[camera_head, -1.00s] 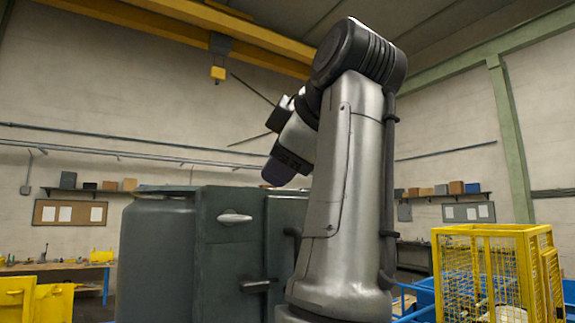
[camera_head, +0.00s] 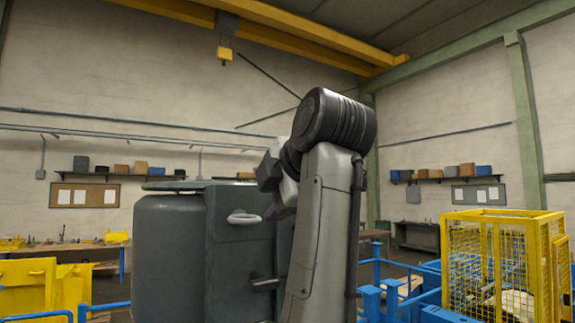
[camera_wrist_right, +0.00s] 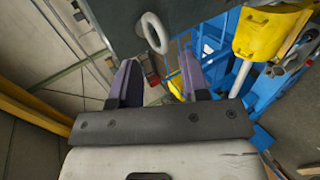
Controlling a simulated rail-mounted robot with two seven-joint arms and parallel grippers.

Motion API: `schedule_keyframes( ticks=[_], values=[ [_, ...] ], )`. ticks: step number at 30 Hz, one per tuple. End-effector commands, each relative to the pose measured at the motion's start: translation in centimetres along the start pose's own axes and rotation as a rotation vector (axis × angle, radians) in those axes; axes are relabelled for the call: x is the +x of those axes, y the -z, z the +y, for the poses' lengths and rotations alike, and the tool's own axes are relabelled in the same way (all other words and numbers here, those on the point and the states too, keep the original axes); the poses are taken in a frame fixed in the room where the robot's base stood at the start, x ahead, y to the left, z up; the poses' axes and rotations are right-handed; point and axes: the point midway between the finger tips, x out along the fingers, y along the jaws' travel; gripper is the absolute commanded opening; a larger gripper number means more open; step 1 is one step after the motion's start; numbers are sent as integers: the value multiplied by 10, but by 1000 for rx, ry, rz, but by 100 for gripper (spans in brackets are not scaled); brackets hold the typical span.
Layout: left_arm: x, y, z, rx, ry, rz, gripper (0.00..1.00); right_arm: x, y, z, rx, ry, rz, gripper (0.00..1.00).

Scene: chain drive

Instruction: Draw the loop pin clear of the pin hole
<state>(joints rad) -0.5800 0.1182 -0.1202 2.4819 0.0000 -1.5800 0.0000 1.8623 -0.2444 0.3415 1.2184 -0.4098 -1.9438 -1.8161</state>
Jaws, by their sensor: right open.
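The loop pin (camera_head: 244,218) shows as a pale ring standing out from the upper front face of a dark grey-green housing (camera_head: 232,258). In the right wrist view the ring (camera_wrist_right: 154,33) stands out from a dark face at the top of the picture. My right gripper (camera_wrist_right: 157,75) is open, with its two purple fingers apart and nothing between them. The ring lies ahead of the fingertips, apart from them. The pin's shank and the pin hole are hidden. My left gripper is out of view.
A dark handle (camera_head: 264,283) sticks out of the housing below the ring. A yellow mesh cage (camera_head: 503,262) and blue rails (camera_head: 392,264) stand to the right. Yellow panels (camera_head: 42,285) stand at the lower left. A yellow overhead beam (camera_head: 290,30) crosses above.

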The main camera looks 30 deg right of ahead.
Motion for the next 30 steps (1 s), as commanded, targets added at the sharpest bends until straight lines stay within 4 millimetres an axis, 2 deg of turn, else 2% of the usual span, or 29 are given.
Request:
schedule_keyframes(
  ticks=[6, 12, 18, 28, 30],
  values=[
    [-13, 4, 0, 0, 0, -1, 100, 35, 1, 1, -1, 2, 2, 42],
    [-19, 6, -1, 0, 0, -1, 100, 56, 0, 0, 0, 1, 1, 42],
    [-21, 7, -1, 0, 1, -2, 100, 65, 0, 0, 0, 0, 1, 42],
    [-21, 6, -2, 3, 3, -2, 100, 67, 0, -1, -1, -1, 0, 42],
    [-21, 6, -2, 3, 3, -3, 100, 67, 0, -1, -1, -1, 0, 37]
  ],
)
